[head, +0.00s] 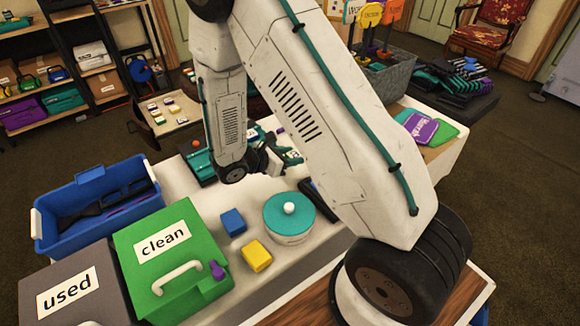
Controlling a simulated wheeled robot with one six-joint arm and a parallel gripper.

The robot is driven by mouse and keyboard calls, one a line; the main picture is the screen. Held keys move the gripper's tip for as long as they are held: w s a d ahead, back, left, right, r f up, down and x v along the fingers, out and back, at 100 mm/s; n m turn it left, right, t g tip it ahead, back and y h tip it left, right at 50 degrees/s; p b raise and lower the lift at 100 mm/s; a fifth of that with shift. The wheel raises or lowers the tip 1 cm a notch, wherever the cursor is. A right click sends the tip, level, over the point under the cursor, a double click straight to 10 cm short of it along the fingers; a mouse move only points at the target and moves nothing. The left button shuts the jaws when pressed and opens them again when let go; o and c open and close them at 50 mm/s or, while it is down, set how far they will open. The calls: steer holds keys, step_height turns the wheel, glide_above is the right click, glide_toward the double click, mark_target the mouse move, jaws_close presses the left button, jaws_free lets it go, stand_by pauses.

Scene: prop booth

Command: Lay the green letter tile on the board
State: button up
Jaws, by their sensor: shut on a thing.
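My gripper (279,153) is partly hidden behind my own arm links, above the far part of the white-covered table (262,196). It is shut on a small green thing with pale marks (292,157), which looks like the green letter tile. I cannot read its letter or tell its height above the table. I cannot tell for certain which thing is the board. Pale and yellow tiles lie on a small low table (185,122) at the back left.
A green "clean" box (150,235), grey "used" box (62,275) and blue crate (60,195) stand at the left. A blue block (233,221), yellow block (257,256) and teal-lidded round tin (290,226) stand in front. A grey basket (395,78) is behind.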

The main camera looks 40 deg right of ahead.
mark_target(290, 173)
steer(key=shift+f, duration=2.4)
steer(key=shift+f, duration=0.1)
steer(key=o, duration=1)
